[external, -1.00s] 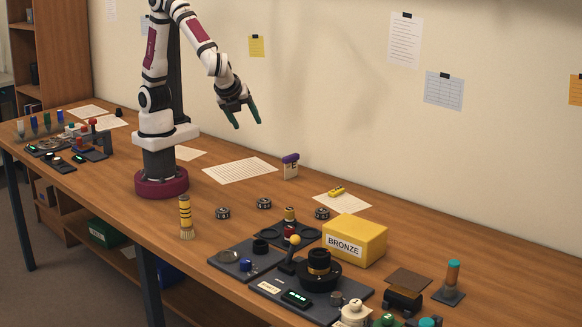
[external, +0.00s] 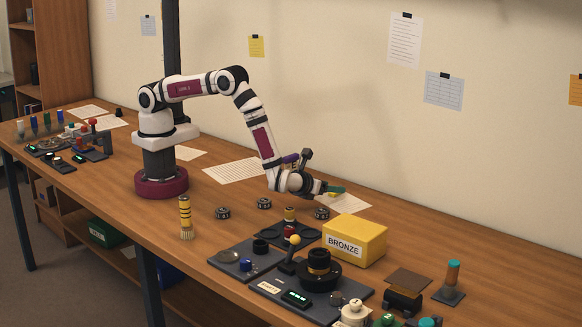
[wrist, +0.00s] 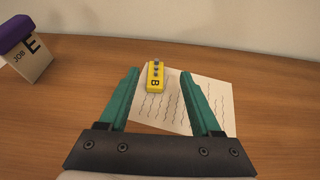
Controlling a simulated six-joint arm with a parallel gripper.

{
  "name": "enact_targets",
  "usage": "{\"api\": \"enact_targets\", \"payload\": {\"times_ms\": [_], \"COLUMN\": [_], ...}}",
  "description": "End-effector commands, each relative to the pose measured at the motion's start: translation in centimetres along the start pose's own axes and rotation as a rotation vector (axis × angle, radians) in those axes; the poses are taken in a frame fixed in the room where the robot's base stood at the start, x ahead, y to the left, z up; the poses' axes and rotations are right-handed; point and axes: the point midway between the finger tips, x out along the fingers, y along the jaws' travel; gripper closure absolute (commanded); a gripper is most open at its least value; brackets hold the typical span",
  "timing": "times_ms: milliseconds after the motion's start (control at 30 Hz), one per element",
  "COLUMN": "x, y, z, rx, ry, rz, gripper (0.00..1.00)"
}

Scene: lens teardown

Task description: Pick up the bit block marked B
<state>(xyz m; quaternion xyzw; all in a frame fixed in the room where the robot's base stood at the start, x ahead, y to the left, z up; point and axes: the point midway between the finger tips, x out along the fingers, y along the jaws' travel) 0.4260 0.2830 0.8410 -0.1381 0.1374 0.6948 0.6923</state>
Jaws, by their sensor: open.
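A purple-topped JOB E holder (wrist: 30,50) stands to the left, near the wall. In the external view a yellow BRONZE box (external: 355,240) stands in front of the paper, and small dark round parts (external: 264,203) lie nearby. The bench right of the paper is clear.

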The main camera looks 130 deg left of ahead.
Motion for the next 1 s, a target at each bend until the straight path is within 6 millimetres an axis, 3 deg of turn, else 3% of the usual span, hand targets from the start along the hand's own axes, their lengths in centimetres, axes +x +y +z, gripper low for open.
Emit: {"api": "enact_targets", "payload": {"times_ms": [200, 433, 800, 1000], "x": [3.8, 4.2, 4.1, 4.1], "y": [0.6, 0.6, 0.6, 0.6], "z": [-0.3, -0.2, -0.2, -0.2], "rx": [-0.001, 0.000, 0.000, 0.000], "ry": [0.001, 0.000, 0.001, 0.000], "rz": [0.003, 0.001, 0.001, 0.001], "gripper": [0.35, 0.35, 1.00, 1.00]}}
